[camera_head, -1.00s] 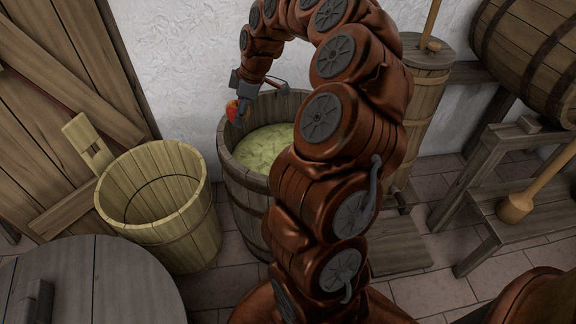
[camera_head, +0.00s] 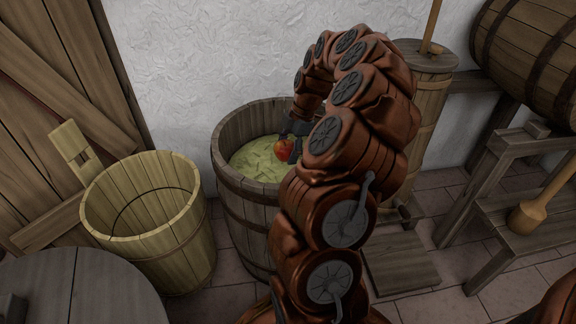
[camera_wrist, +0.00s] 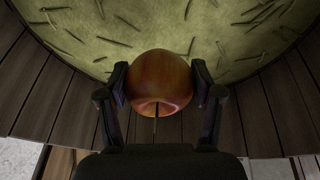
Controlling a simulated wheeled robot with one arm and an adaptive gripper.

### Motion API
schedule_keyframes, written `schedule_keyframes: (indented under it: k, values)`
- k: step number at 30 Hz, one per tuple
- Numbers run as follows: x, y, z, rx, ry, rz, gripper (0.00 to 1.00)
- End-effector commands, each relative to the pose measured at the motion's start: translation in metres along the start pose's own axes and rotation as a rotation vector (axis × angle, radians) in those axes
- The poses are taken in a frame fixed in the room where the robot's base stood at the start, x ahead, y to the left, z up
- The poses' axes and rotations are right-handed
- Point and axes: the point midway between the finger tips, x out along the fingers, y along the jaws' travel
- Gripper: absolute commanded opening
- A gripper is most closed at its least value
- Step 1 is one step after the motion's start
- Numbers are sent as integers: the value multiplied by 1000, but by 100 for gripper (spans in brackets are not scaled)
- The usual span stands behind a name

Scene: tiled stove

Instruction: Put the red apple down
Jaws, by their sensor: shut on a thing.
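The red apple (camera_head: 284,149), red with an orange-yellow tint, is held in my gripper (camera_head: 289,145). In the wrist view the apple (camera_wrist: 160,82) sits between the two dark fingers of my gripper (camera_wrist: 161,88), which touch it on both sides. In the head view the apple shows over the open wooden barrel (camera_head: 231,180), in front of its pale green shredded contents (camera_head: 258,160). I cannot tell whether the apple touches the contents. My arm hides the right part of the barrel.
An empty-looking wooden bucket (camera_head: 150,245) with one tall stave stands left of the barrel. A round wooden top (camera_head: 85,290) is at the lower left. A churn (camera_head: 432,110), a bench (camera_head: 510,210) and a lying barrel (camera_head: 525,50) are at right. A white wall stands behind.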

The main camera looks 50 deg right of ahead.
Motion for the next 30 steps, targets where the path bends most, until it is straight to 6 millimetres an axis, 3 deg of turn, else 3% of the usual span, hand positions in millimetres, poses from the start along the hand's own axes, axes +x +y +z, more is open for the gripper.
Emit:
schedule_keyframes:
  k: [12,25,26,30]
  values:
    - [42,-2,15,3,-1,3,27]
    - [48,-3,16,2,-1,3,27]
    - [48,-3,16,2,-1,3,67]
    - [47,-3,16,2,-1,3,81]
